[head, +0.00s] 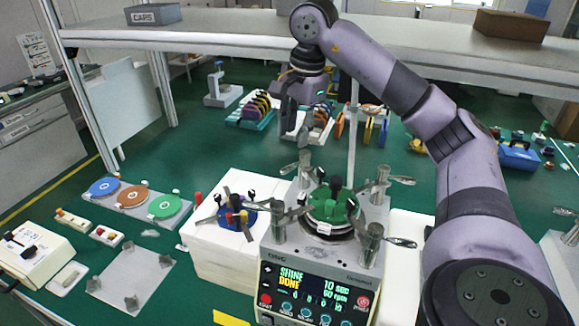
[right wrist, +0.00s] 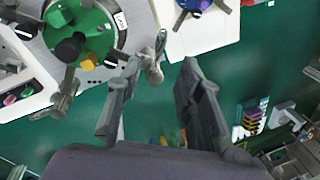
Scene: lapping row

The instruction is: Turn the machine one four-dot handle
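Machine one (head: 315,290) stands front centre with a lit screen reading SHINE DONE. A green round plate (head: 333,205) with dark knobs is on top. Metal posts with lever handles stand around it: back left (head: 303,165), back right (head: 380,182), front left (head: 279,232) and front right (head: 371,243). I cannot make out dots on any handle. My right gripper (head: 290,118) is open and empty, above and behind the back left handle. In the right wrist view that handle (right wrist: 154,62) shows beside one finger of my gripper (right wrist: 162,68); contact is unclear. My left gripper is not in view.
A white block with a blue plate (head: 238,215) stands left of the machine. Coloured discs (head: 134,197) and small parts lie farther left on the green surface. A shelf (head: 225,28) crosses above. Racks of coloured pieces (head: 258,110) stand behind.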

